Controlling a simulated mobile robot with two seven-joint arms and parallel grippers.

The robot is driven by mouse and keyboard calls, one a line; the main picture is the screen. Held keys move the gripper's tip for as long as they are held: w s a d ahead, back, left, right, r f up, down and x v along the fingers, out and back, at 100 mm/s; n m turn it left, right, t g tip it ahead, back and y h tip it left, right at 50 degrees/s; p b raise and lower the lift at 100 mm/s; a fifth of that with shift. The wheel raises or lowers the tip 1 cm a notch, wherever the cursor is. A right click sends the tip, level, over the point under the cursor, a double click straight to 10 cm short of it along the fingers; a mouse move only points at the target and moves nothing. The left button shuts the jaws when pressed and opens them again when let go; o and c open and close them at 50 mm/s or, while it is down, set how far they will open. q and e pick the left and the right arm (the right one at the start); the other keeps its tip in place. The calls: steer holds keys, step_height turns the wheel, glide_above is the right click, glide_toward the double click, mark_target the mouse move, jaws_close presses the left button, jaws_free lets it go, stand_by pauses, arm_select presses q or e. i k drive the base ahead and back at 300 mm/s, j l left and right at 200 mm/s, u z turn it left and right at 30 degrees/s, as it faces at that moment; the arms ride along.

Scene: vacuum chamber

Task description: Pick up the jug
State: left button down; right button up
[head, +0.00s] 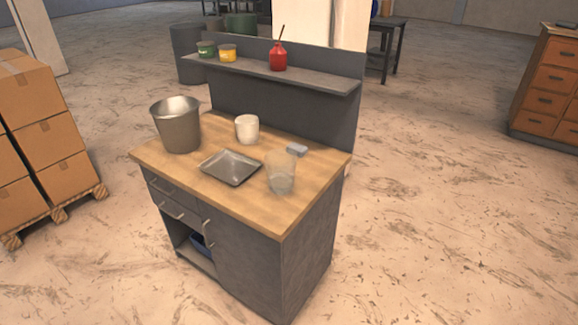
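A clear, see-through container (281,173), which looks like the jug, stands upright near the right front part of the wooden worktop (250,199). I cannot make out a handle on it. A square grey metal tray (231,168) lies just left of it. A white cup-like container (247,129) stands behind the tray. A large grey metal bucket (176,126) stands at the left of the worktop. Neither of my grippers is in view.
A small grey block (297,149) lies behind the clear container. A shelf (300,78) above the worktop's back holds a red bottle (278,55), a yellow tin (228,54) and a green tin (206,48). Boxes (30,90) stand at left. Floor right of the bench is clear.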

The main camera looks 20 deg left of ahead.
mark_target(281, 164)
steer(key=j+z, duration=0.15)
steer(key=z, duration=0.2)
steer(key=j+z, duration=0.15)
steer(key=z, duration=0.2)
steer(key=j+z, duration=0.15)
steer(key=z, duration=0.2)
steer(key=k+j+z, duration=0.2)
steer(key=j, duration=0.15)
steer(key=j+z, duration=0.15)
steer(key=j, duration=0.2)
steer(key=k+j+z, duration=0.2)
steer(key=i+j, duration=0.05)
steer(key=j, duration=0.1)
